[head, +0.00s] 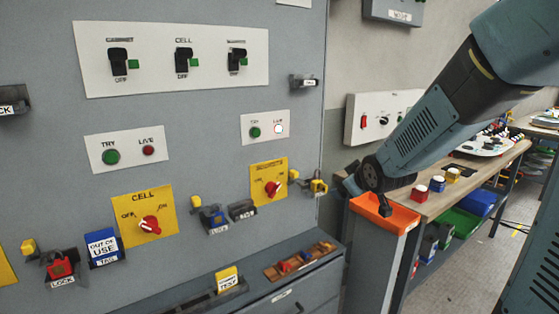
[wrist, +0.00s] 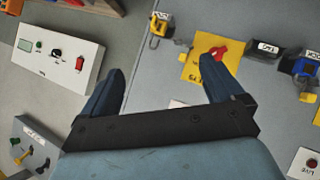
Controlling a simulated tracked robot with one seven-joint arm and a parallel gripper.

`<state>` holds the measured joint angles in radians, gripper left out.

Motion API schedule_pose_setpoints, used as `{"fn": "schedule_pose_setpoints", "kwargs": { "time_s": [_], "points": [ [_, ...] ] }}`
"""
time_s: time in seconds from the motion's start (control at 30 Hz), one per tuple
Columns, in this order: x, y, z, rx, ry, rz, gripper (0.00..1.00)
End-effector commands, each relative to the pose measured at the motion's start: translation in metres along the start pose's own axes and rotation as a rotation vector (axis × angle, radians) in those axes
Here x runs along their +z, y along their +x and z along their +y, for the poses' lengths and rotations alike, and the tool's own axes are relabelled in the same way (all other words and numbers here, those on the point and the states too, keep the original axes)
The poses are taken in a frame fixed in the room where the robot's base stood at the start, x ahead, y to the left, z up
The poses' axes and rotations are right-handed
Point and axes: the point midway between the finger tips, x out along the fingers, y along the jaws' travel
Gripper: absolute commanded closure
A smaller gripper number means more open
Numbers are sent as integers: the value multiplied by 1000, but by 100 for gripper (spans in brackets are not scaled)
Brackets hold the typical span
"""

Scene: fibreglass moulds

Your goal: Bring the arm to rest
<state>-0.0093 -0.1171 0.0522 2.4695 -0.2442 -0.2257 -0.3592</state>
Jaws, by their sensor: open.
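My arm reaches in from the upper right of the head view. My gripper (head: 364,200) is near the right edge of the grey panel, above an orange-topped grey stand. In the wrist view, the two dark blue fingers of my gripper (wrist: 162,68) are spread wide apart with nothing between them. Beyond them are the grey panel and a yellow plate with a red switch (wrist: 218,50). The distance from the fingers to the panel is hard to judge.
The grey panel (head: 190,120) carries switches, lamps, yellow plates and lock holders. The orange-topped stand (head: 398,216) is below my gripper. A wooden bench (head: 440,198) with small jars stands at right. A white switch box (head: 378,117) hangs on the wall behind.

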Motion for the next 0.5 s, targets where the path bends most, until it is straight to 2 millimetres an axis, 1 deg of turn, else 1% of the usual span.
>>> {"fn": "schedule_pose_setpoints", "kwargs": {
  "time_s": [0.03,0.23,0.37,0.5],
  "points": [
    [1,-16,5,8,31,-26,6],
    [16,-70,11,11,169,-154,6],
    [27,-108,9,8,266,-232,6],
    [40,-150,3,-1,370,-312,6]
  ]
}}
